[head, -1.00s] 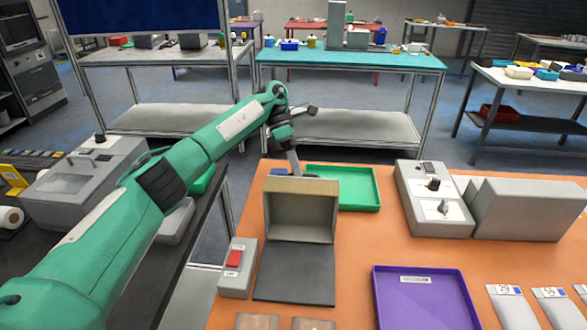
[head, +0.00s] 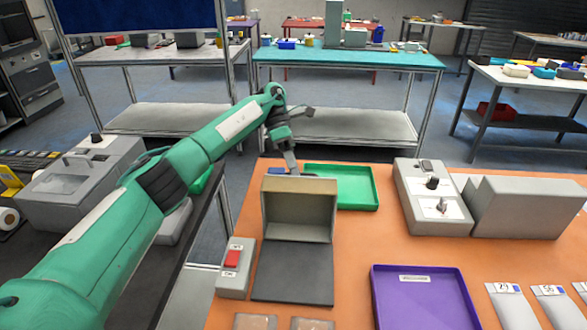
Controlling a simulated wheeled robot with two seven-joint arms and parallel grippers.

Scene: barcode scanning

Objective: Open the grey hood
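The grey hood (head: 298,210) is swung up at the back of a flat dark grey base plate (head: 293,272) on the orange table. Its hollow beige inside faces me and the plate in front is bare. My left gripper (head: 291,164) points down just behind the hood's top edge. Its fingertips are partly hidden there, so I cannot tell whether they touch the hood or how far apart they are. My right gripper is out of view.
A red-button box (head: 234,268) stands left of the plate. A green tray (head: 350,202) lies behind right, a purple tray (head: 422,305) in front right.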

